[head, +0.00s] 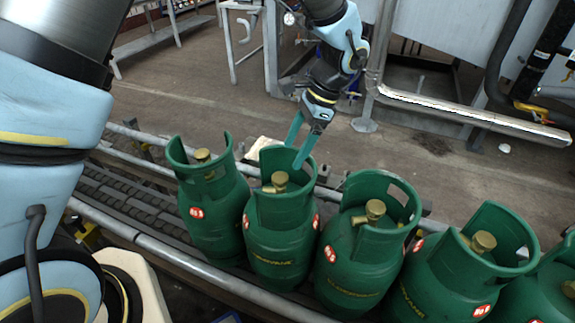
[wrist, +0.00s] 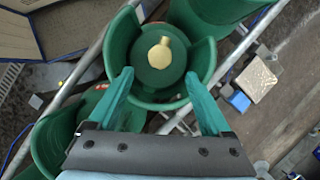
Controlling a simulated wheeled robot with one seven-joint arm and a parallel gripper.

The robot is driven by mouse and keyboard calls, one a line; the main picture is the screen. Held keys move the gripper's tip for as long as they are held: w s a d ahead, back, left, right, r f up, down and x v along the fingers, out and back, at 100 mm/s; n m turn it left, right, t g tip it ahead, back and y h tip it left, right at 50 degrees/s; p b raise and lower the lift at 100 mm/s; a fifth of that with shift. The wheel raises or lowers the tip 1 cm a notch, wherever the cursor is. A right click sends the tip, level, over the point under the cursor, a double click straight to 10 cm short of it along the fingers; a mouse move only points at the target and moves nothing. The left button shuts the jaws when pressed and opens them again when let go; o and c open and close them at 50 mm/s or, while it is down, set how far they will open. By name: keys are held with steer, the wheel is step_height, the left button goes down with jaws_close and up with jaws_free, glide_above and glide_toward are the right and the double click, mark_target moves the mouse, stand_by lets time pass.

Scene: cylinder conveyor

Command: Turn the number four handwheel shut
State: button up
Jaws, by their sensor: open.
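Green gas cylinders stand in a row, each with a brass handwheel inside a green collar. From the left in the head view, the handwheels are the first (head: 202,155), second (head: 280,181), third (head: 375,209) and fourth (head: 483,242). The red and white number labels are too small to read surely. My gripper (head: 295,157) is open and empty, pointing down at the second cylinder's collar. In the wrist view, a brass handwheel (wrist: 160,60) lies just ahead of the gap between my open fingers (wrist: 158,78), with its green collar around it. I see no contact with the handwheel.
The cylinders stand close together on a roller conveyor (head: 130,203) with metal side rails (head: 190,265). Another cylinder (head: 555,285) is cut off at the right edge. Behind, a bent silver pipe (head: 470,118) and metal frames stand on the floor. Open floor (head: 190,100) lies beyond the conveyor.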

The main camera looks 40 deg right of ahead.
steer(key=v, duration=0.3)
steer(key=shift+r, duration=0.1)
stand_by(0.4)
steer(key=w+a+r+n+g+h, duration=0.1)
steer(key=w+a+r+n, duration=0.1)
steer(key=w+a+n, duration=0.6)
steer(key=w+a+r+n+g+h, duration=0.15)
steer(key=w+a, duration=0.25)
steer(key=a, duration=0.7)
steer(key=a+r+n+t+h, duration=0.1)
steer(key=a+n+t+h, duration=0.1)
steer(key=a+n, duration=0.9)
steer(key=a, duration=0.9)
steer(key=shift+s+a+n, duration=0.3)
steer(key=shift+s+n, duration=0.05)
